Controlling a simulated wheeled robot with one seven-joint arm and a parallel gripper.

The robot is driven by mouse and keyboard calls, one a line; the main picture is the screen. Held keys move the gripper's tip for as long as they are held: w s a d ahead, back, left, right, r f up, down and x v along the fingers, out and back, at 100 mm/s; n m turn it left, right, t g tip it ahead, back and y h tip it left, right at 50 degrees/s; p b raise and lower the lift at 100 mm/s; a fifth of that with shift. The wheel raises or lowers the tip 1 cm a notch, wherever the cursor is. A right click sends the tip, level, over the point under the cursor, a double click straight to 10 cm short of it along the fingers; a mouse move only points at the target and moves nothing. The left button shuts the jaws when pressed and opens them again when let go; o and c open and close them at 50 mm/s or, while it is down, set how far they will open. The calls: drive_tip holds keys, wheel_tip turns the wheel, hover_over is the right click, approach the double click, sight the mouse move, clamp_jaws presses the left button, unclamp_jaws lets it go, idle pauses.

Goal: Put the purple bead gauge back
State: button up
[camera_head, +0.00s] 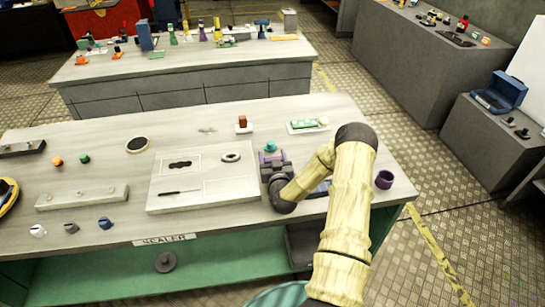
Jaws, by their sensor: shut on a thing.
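My gripper (273,160) is over the right part of the workbench, just right of the white board, with its fingers pointing away from me. It is shut on a small purple piece, which I take to be the purple bead gauge (271,156). My gripper and wrist hide much of it. A teal rounded piece (270,146) shows right behind the purple piece; I cannot tell whether they touch. A separate dark purple ring or cup (384,179) stands on the bench to the right of my arm.
The white board (205,195) holds a dark slotted shape, a ring and a thin tool. A red-brown block (242,121) and a tray with green pieces (307,126) stand behind my gripper. A blue item (321,188) is partly hidden by my arm. The bench's right end is mostly clear.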

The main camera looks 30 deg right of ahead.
drive_tip(key=shift+f, duration=0.15)
drive_tip(key=o, duration=1.2)
drive_tip(key=shift+s+f, duration=0.1)
drive_tip(key=shift+f, duration=0.05)
drive_tip(key=shift+c, duration=0.2)
drive_tip(key=r+b+v, duration=0.1)
drive_tip(key=b+v, duration=0.1)
drive_tip(key=v, duration=1)
drive_tip(key=shift+r+b, duration=0.3)
drive_tip(key=shift+b, duration=0.1)
drive_tip(key=shift+a, duration=0.1)
